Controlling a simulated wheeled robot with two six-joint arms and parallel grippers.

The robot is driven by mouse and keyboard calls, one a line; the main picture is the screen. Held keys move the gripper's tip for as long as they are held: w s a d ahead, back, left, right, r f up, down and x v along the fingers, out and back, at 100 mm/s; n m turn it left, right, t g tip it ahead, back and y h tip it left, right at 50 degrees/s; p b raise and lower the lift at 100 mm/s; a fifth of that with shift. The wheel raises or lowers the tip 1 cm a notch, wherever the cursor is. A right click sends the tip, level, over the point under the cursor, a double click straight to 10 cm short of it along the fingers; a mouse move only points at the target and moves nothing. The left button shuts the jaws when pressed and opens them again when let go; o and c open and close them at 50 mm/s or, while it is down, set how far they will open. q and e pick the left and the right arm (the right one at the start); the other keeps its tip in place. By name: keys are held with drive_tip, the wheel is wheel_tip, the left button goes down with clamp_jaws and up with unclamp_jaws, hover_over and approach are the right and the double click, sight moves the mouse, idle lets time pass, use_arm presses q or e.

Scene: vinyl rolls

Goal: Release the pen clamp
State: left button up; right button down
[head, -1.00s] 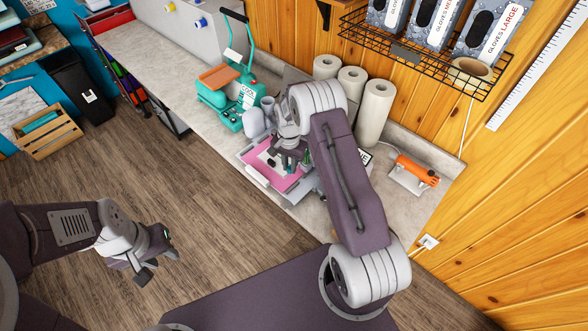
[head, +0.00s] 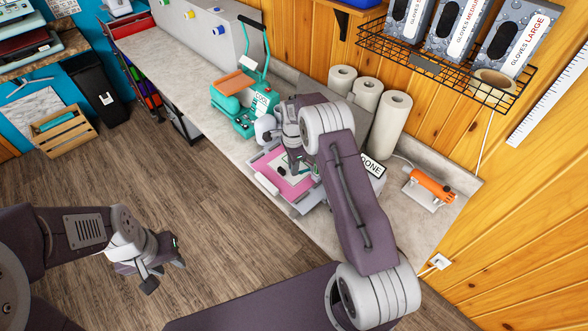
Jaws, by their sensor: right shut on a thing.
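The cutting machine (head: 266,129) is light grey and stands on the counter in the head view. A pink sheet on a pale mat (head: 287,185) lies at its front. My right arm covers much of the machine, and the pen clamp cannot be made out clearly. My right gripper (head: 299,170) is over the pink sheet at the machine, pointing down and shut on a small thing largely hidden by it. My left gripper (head: 164,275) hangs over the floor, away from the counter, with its fingers apart and empty.
A teal heat press (head: 246,103) stands left of the machine. White rolls (head: 391,124) stand behind my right arm. A DONE sign (head: 373,167) and an orange tool (head: 431,187) are to the right. A wire shelf with glove boxes (head: 515,42) hangs above.

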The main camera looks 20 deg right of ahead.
drive_tip(key=shift+w, duration=0.1)
drive_tip(key=c, duration=1.3)
unclamp_jaws()
drive_tip(key=shift+d, duration=0.1)
drive_tip(key=shift+r, duration=0.4)
wheel_tip(320, 180, up, 8)
drive_tip(key=shift+f+b, duration=0.15)
drive_tip(key=shift+b, duration=0.85)
drive_tip(key=shift+r, duration=0.3)
